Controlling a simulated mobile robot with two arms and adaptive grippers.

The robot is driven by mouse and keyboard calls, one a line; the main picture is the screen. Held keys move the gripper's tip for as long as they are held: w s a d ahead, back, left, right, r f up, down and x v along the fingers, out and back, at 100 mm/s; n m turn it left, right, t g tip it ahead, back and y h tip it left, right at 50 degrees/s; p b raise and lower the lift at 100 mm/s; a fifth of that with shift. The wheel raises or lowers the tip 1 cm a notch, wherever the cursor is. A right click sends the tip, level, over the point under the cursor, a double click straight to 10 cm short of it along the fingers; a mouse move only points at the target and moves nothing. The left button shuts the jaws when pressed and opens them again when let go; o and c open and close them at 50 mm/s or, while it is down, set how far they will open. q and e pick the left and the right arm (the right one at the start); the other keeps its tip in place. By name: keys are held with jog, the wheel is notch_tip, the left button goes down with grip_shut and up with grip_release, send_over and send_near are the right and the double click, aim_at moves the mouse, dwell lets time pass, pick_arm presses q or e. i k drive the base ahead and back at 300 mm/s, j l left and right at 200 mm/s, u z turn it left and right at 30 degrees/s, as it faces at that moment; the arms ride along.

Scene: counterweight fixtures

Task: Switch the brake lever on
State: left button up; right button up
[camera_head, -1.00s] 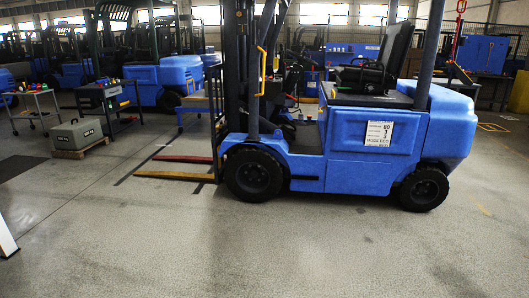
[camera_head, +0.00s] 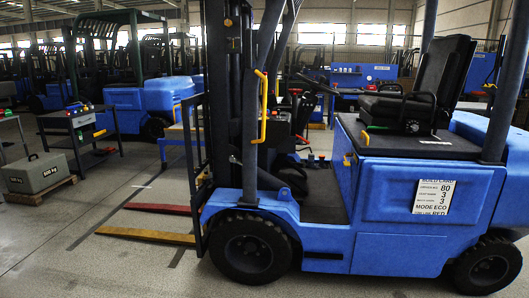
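A blue forklift (camera_head: 400,195) stands side-on, close in front of me and to the right. Its black seat (camera_head: 440,75) is above the blue body, and the open cab floor (camera_head: 322,195) lies left of the seat. Neither of my grippers is in view.
A yellow grab handle (camera_head: 261,107) is on the mast side. Forks (camera_head: 147,235) stick out low to the left. A grey weight (camera_head: 36,173) on a pallet and a dark cart (camera_head: 80,137) stand at left. Floor is clear at the lower left.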

aim_at(293, 114)
jog(key=i+z, duration=0.15)
jog(key=i, duration=0.35)
jog(key=i+j+z, duration=0.15)
jog(key=i, duration=0.35)
jog(key=i+l+u, duration=0.1)
jog(key=i+l, duration=0.4)
jog(key=i+l+u, duration=0.15)
jog(key=l, duration=0.25)
jog(key=i+l+u, duration=0.1)
jog(key=i+l, duration=0.2)
jog(key=i+l+u, duration=0.1)
jog(key=i+l, duration=0.4)
jog(key=l, duration=0.25)
jog(key=i+l+u, duration=0.15)
jog(key=l, duration=0.2)
jog(key=i+l+u, duration=0.1)
jog(key=i+l, duration=0.15)
jog(key=l, duration=0.15)
